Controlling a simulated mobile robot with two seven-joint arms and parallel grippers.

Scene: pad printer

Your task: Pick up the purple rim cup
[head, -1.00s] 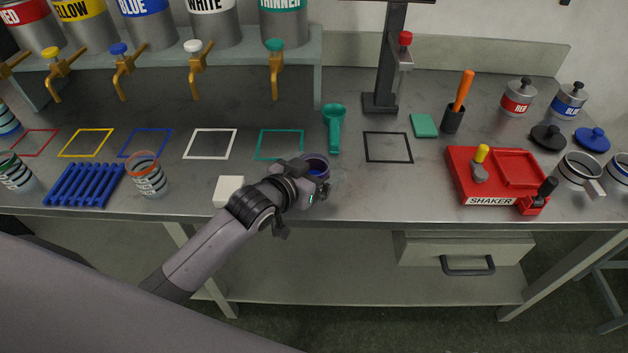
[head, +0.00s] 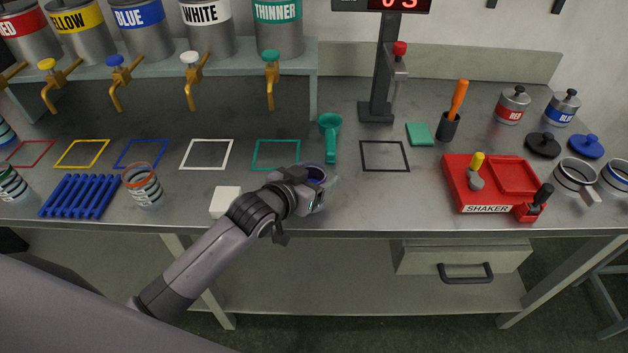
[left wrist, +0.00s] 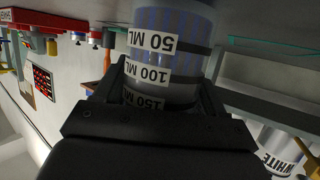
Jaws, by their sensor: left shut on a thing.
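The purple rim cup (head: 316,174) is at my left gripper (head: 312,190) near the table's front edge, mostly hidden behind the gripper in the head view. Its purple rim and dark inside show above the gripper. In the left wrist view the cup (left wrist: 168,55) is clear with 50, 100 and 150 ML labels that read upside down. The left gripper's fingers (left wrist: 160,95) are shut on the cup's sides. I cannot tell whether the cup's base is clear of the table. My right gripper is not in view.
A white block (head: 225,200) lies left of the gripper. An orange rim cup (head: 143,186) stands by a blue rack (head: 80,196) at left. The red shaker (head: 492,184) is at right. Bare table lies between gripper and shaker.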

